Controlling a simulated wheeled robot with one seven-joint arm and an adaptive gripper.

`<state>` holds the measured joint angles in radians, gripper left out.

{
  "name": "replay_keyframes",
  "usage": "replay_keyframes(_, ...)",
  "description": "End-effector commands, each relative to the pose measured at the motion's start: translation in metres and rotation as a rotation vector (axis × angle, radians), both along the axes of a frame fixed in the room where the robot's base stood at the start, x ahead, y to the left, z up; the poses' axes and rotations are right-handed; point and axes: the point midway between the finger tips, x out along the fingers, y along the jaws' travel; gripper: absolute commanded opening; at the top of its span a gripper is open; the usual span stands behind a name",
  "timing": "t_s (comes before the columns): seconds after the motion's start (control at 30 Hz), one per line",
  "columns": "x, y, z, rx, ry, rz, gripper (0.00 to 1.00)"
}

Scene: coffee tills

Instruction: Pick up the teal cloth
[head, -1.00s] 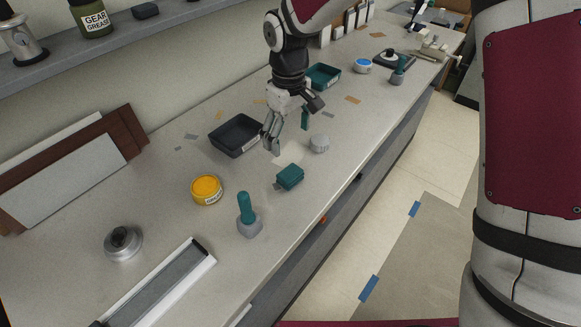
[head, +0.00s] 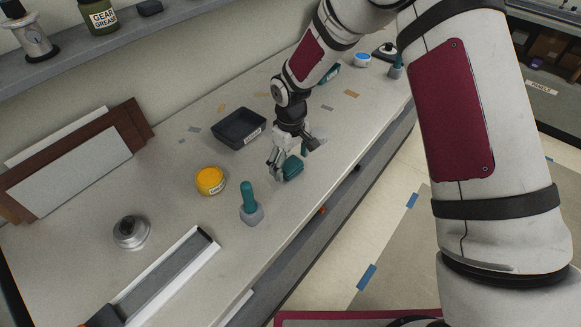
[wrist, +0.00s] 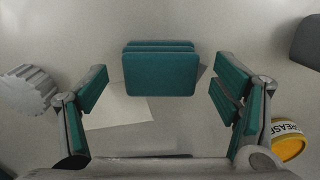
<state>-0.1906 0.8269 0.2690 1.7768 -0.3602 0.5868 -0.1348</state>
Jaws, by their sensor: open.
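The teal cloth (head: 292,168) is a small folded stack lying on the counter near its front edge. In the wrist view the cloth (wrist: 160,74) lies ahead of my gripper, centred between the fingers and touching neither. My gripper (head: 284,164) is low over the counter beside the cloth, and it partly covers the cloth's left side in the head view. In the wrist view my gripper (wrist: 162,103) is open and empty, with teal pads on both fingers.
A yellow tin (head: 210,181) and a teal-handled tool (head: 250,204) stand to the left. A black tray (head: 239,128) lies behind. In the wrist view a grey knobbed piece (wrist: 28,88) is left of my gripper and a pale sheet (wrist: 118,108) lies below.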

Motion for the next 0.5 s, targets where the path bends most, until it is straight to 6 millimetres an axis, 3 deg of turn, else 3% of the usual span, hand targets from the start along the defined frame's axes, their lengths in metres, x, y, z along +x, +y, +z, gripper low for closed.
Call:
replay_keyframes(0.1, -0.0002, 0.0002, -0.0111, -0.001, 0.001, 0.000, 0.82)
replay_keyframes(0.37, 0.0009, 0.0002, -0.0140, 0.000, -0.001, 0.000, 0.82)
replay_keyframes(0.5, 0.0008, 0.0002, -0.0139, 0.000, -0.001, 0.000, 0.54)
